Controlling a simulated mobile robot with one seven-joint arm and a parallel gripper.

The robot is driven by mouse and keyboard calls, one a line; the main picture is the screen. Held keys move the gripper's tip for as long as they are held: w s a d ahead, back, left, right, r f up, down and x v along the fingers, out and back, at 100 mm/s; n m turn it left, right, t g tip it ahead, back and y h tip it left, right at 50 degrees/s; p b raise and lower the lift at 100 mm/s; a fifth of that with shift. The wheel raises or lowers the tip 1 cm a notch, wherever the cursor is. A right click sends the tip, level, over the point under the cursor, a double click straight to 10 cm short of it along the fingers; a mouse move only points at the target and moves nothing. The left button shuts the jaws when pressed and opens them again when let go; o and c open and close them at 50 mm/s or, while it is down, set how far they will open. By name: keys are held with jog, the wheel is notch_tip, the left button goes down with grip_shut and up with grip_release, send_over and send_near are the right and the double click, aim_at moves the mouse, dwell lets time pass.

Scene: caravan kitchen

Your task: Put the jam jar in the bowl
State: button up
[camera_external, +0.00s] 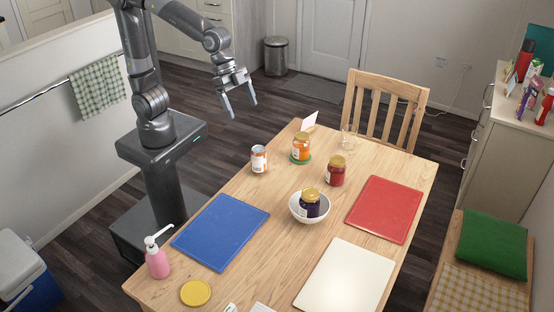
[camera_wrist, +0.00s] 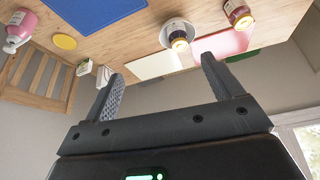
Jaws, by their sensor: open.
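A white bowl (camera_external: 296,213) stands on the wooden table between the blue and red boards. A dark purple jar with a gold lid (camera_external: 311,205) is inside it. The bowl (camera_wrist: 165,37) and that jar (camera_wrist: 179,40) also show in the wrist view. A red jar with a gold lid (camera_external: 336,173) stands behind the bowl. An orange jar (camera_external: 301,149) stands on a green round mat farther back. I cannot tell from labels which is the jam jar. My gripper (camera_external: 242,108) is open and empty, raised beyond the table's far left edge; its fingers (camera_wrist: 157,90) are spread apart.
A can (camera_external: 259,159), a clear glass (camera_external: 349,137), a blue board (camera_external: 220,232), a red board (camera_external: 384,209) and a white board (camera_external: 345,277) are on the table. A pink soap bottle (camera_external: 157,260) stands at the left edge. A chair (camera_external: 386,108) stands behind.

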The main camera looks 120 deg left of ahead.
jog(key=s+n, duration=0.1)
jog(key=s, duration=1.9)
jog(key=shift+s+a+r+n+t+y, duration=0.2)
jog(key=shift+s+n+t+y, duration=0.1)
jog(key=shift+y, duration=0.1)
